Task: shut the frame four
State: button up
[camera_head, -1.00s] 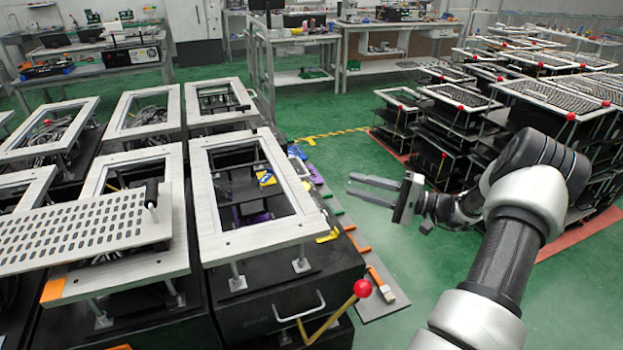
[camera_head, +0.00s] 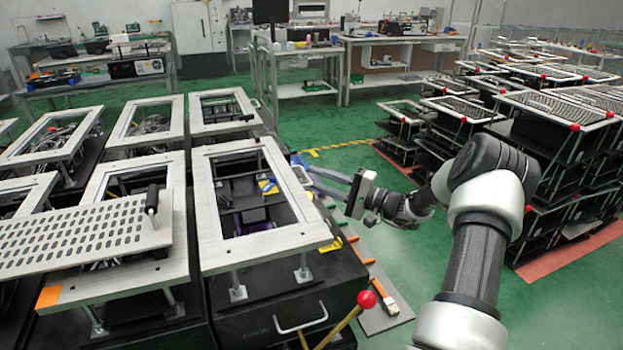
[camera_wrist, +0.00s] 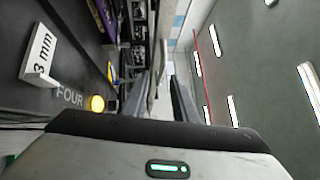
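A pale rectangular frame (camera_head: 211,220) stands on posts above a black box (camera_head: 262,300) at the centre left of the head view. The small print on the box front is too unclear to read. A yellow lever with a red ball (camera_head: 367,299) juts from its front right. My gripper (camera_head: 300,175) is beside the frame's right rim, fingers apart; contact cannot be told. In the wrist view my gripper (camera_wrist: 168,95) has a gap between its fingers and nothing seen in it. A dark panel there bears the word FOUR (camera_wrist: 70,97) by a round yellow thing (camera_wrist: 97,103).
A perforated plate (camera_head: 85,235) with a black handle lies over the fixture to the left. More framed fixtures (camera_head: 145,122) stand behind. Stacked fixtures with red balls (camera_head: 560,120) stand at the right. Green floor (camera_head: 425,255) is open between. The wrist view shows a "3 mm" tag (camera_wrist: 40,55).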

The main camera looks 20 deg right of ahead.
jog(key=shift+x, duration=1.05)
grip_shut()
dwell(0.7)
